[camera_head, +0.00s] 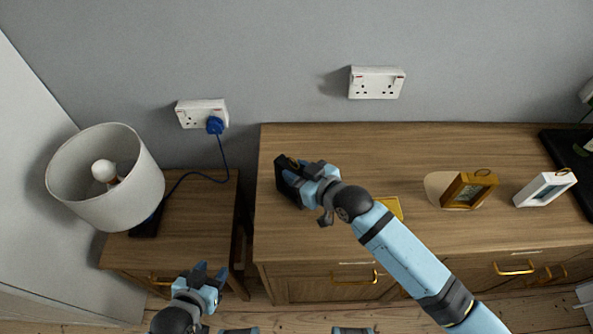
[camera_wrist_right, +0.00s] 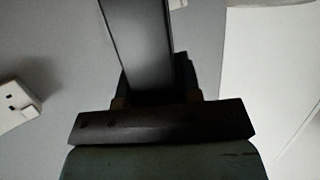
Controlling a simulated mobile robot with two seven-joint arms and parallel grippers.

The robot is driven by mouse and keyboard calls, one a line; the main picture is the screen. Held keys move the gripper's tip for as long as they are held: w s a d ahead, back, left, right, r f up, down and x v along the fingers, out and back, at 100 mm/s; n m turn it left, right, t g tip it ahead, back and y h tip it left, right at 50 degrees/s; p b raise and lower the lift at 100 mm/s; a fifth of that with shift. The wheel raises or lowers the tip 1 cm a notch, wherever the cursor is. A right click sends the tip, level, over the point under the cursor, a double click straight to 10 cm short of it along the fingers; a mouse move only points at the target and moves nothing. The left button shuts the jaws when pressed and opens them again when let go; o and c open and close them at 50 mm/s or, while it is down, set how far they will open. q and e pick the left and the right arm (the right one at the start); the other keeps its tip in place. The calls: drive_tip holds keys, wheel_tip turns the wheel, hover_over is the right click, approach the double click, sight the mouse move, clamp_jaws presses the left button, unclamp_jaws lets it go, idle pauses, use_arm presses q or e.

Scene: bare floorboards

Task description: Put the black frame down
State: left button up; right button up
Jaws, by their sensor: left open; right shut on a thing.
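The black frame (camera_head: 287,182) is at the left end of the wooden cabinet top (camera_head: 330,145) in the head view. My right gripper (camera_head: 304,180) is shut on it. In the right wrist view the frame (camera_wrist_right: 140,45) shows as a dark upright panel between the fingers. I cannot tell whether its lower edge touches the cabinet top. My left gripper (camera_head: 211,274) is open and empty, low in the head view, in front of the gap between the nightstand and the cabinet.
A gold frame (camera_head: 468,190) and a white frame (camera_head: 545,188) stand to the right on the cabinet. A yellow item (camera_head: 391,207) lies partly under my right arm. A lamp (camera_head: 105,178) stands on the nightstand (camera_head: 205,205) at left. Clear wood lies behind my right arm.

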drive_tip(key=o, duration=0.6)
drive_tip(key=shift+f, duration=0.15)
drive_tip(key=o, duration=0.4)
drive_tip(key=shift+o, duration=0.2)
drive_tip(key=shift+r, duration=0.2)
drive_tip(key=v, duration=1.2)
